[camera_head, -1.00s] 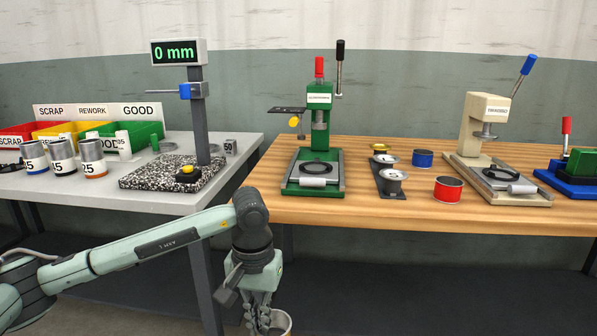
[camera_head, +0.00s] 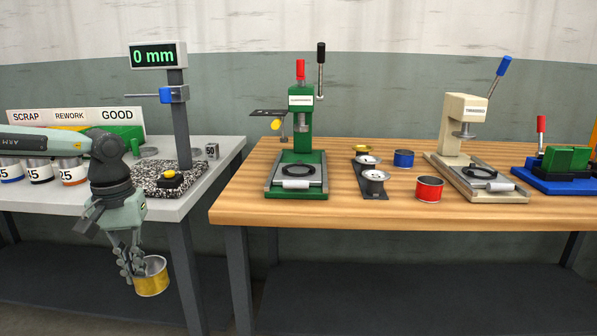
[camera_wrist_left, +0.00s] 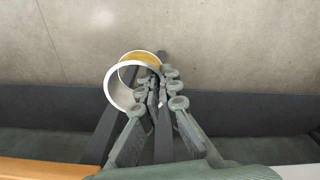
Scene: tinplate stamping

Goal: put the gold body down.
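The gold body (camera_head: 153,282) is an open-ended gold can with a silvery inside. It hangs tilted from my left gripper (camera_head: 131,271), in front of and below the edge of the grey table. In the left wrist view, the gold body (camera_wrist_left: 121,87) sits at the left side of the fingertips (camera_wrist_left: 160,92), which close on its wall. It is clear of any surface. My right gripper is not in view.
The wooden table (camera_head: 340,212) has a clear front strip. The grey table (camera_head: 205,182) holds a gauge stand (camera_head: 180,120).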

